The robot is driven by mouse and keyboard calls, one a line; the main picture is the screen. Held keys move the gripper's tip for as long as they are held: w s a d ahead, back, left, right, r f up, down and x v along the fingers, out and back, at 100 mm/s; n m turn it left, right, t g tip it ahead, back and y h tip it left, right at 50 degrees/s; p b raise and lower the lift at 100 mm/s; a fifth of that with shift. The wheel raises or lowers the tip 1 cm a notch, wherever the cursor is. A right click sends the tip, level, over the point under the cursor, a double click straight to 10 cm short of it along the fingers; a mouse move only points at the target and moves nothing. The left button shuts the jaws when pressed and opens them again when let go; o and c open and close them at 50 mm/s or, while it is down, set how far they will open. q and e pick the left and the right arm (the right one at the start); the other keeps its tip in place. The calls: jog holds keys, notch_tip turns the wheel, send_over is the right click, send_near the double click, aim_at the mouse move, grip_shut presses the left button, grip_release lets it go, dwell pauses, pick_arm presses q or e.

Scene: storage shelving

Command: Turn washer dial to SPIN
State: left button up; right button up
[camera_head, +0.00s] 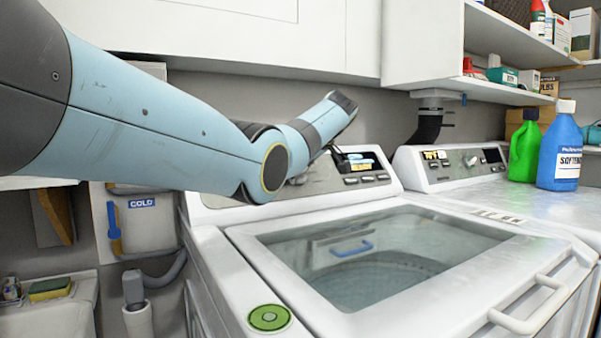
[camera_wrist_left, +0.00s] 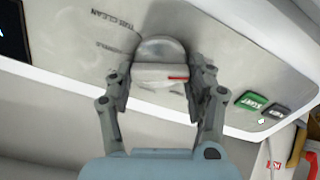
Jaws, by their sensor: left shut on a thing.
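The white washer (camera_head: 250,243) stands in the middle of the head view, its grey control panel (camera_head: 382,163) at the back. In the left wrist view, the silver dial (camera_wrist_left: 160,48) sits on the control panel (camera_wrist_left: 240,50) with a short red mark on its front. My left gripper (camera_wrist_left: 162,78) is shut on the dial, one finger on each side. The label TUB CLEAN shows left of the dial; another label is blurred, and I cannot read SPIN. In the head view my left arm hides most of the dial area. My right gripper is not in view.
A green START button (camera_wrist_left: 250,99) is near the dial. The washer's glass lid (camera_head: 375,255) is closed. A second machine (camera_head: 450,168) stands at right, with a green bottle (camera_head: 525,150) and blue softener bottle (camera_head: 561,150) on top. White cabinets (camera_head: 260,30) hang above.

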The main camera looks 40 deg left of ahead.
pick_arm(q)
jog(key=shift+f+n, duration=0.15)
jog(key=shift+n, duration=0.75)
jog(key=o, duration=1.2)
jog(key=v, duration=1.2)
jog(key=shift+s, duration=0.1)
